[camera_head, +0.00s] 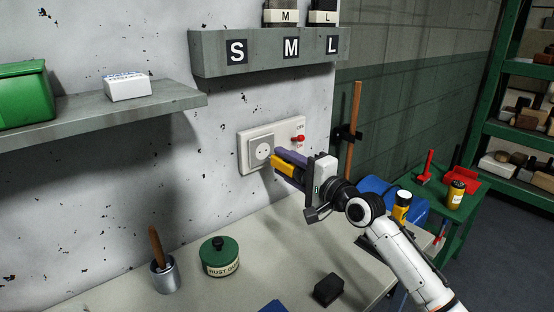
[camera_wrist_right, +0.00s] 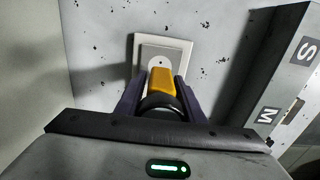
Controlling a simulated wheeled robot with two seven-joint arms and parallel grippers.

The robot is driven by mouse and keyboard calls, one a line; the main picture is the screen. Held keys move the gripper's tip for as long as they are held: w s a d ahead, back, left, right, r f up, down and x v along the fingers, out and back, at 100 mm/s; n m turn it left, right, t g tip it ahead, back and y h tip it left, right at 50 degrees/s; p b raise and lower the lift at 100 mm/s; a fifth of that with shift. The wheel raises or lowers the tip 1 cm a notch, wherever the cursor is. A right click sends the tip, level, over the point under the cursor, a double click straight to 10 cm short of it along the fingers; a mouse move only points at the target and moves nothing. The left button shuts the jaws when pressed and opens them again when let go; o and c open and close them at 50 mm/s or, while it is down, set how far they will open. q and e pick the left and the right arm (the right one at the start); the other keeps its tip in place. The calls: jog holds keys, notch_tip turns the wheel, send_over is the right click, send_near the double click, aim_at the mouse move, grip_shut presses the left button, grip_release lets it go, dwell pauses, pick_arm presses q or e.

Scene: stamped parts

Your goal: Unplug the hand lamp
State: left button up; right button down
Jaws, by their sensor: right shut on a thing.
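The wall socket (camera_head: 262,151) is a round face with small holes in a pale wall plate (camera_head: 246,157). The socket also shows in the right wrist view (camera_wrist_right: 161,63). A yellow plug (camera_head: 283,167) with a dark rear part is between the purple-grey fingers of my right gripper (camera_head: 290,161), which is shut on it. The plug also shows in the right wrist view (camera_wrist_right: 160,82). The socket holes show uncovered, and the plug appears apart from the face, just in front of it. A yellow and black thing (camera_head: 402,206) with a pale top, perhaps the hand lamp, is behind my right arm. My left gripper is not in view.
A red switch knob (camera_head: 298,139) is beside the socket. Below, the bench (camera_head: 205,289) holds a green tin (camera_head: 220,259), a metal cup (camera_head: 165,277) and a black block (camera_head: 328,289). A grey shelf (camera_head: 265,61) marked S, M, L hangs above.

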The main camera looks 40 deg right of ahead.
jog(key=shift+s, duration=0.35)
jog(key=c, duration=1.1)
grip_release()
jog(key=shift+s+d, duration=0.1)
jog(key=shift+s, duration=0.2)
jog(key=s+b, duration=0.1)
jog(key=s, duration=0.8)
jog(key=shift+s+d, duration=0.35)
